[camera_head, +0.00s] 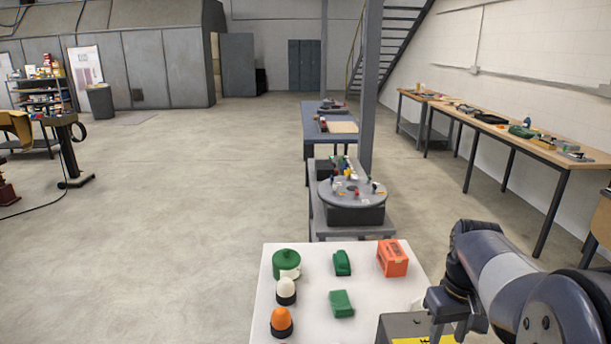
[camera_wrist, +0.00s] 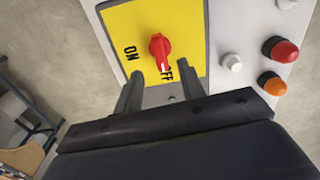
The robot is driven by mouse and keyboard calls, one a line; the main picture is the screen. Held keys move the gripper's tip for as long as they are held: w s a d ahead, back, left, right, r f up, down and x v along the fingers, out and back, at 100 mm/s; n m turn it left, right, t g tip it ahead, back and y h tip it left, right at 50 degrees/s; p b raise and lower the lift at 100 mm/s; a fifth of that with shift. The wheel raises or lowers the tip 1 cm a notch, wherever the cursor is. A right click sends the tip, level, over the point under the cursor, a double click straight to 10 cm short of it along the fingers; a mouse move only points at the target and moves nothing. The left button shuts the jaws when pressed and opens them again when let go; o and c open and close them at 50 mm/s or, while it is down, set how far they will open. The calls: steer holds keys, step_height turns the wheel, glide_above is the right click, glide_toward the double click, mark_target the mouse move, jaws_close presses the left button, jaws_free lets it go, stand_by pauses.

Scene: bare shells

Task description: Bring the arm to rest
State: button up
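My arm (camera_head: 505,280) reaches in from the lower right of the head view, bent, with my gripper (camera_head: 448,308) low over a grey box (camera_head: 400,328) with a yellow top. In the wrist view my gripper (camera_wrist: 161,70) has its two fingers apart, with nothing held between them. A red rotary knob (camera_wrist: 158,46) on a yellow plate (camera_wrist: 125,25) marked ON and OFF lies just beyond the fingertips. The knob's narrow end points toward OFF. Whether a finger touches the plate I cannot tell.
The white table (camera_head: 325,270) bears a green round thing (camera_head: 286,262), white and orange domes, green blocks and an orange box (camera_head: 392,257). Red (camera_wrist: 282,50) and orange (camera_wrist: 271,83) lamps or buttons stand right of the plate.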

step_height(320, 180, down, 7)
steer(key=shift+r, duration=0.1)
steer(key=shift+r+m, duration=0.1)
steer(key=shift+m, duration=0.4)
steer(key=m, duration=0.3)
steer(key=shift+m, duration=0.4)
steer(key=shift+m+b, duration=0.6)
steer(key=shift+m, duration=2)
steer(key=shift+r, duration=0.1)
